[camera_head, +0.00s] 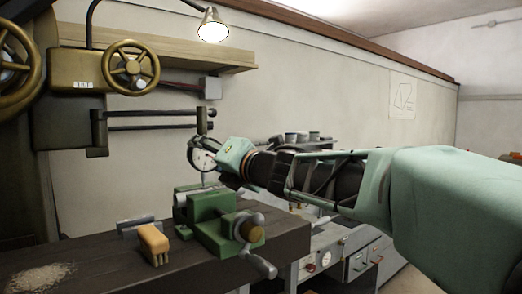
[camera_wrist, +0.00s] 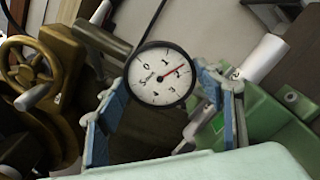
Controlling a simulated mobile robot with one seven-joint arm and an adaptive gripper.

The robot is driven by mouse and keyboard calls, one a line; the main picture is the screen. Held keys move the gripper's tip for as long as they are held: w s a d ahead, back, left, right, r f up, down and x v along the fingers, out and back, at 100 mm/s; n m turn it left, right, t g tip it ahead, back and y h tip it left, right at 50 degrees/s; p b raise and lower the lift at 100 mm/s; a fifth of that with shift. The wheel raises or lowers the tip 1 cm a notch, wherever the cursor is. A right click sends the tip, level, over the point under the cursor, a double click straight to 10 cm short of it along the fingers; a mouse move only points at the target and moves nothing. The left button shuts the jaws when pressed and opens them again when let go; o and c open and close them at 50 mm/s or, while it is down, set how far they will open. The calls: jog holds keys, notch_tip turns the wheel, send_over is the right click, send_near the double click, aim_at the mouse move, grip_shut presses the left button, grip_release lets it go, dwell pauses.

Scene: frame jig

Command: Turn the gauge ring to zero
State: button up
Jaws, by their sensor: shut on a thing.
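The dial gauge (camera_head: 203,159) hangs above the green vise (camera_head: 208,208) in the head view, at the end of a dark arm. In the wrist view the gauge (camera_wrist: 152,84) has a white face, a dark ring and black numerals. Its red needle points up and right, between the 1 and the 3; the 0 stands at the upper left of the dial. My gripper (camera_wrist: 163,82) has its blue-padded fingers on opposite sides of the ring and is shut on it. In the head view my gripper (camera_head: 212,160) reaches the gauge from the right, its fingertips partly hidden.
Brass handwheels (camera_head: 132,67) stand at the upper left. A lamp (camera_head: 212,25) hangs above. The vise with its crank handle sits close below the gauge.

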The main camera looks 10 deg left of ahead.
jog(key=m+p, duration=0.3)
jog(key=m, duration=0.1)
jog(key=shift+m, duration=0.4)
jog(key=m+p, duration=0.2)
jog(key=m, duration=0.2)
jog(key=shift+p, duration=0.4)
jog(key=shift+m+p, duration=2.3)
jog(key=shift+m, duration=1)
jog(key=o, duration=0.6)
jog(key=shift+f, duration=0.1)
jog(key=v, duration=0.7)
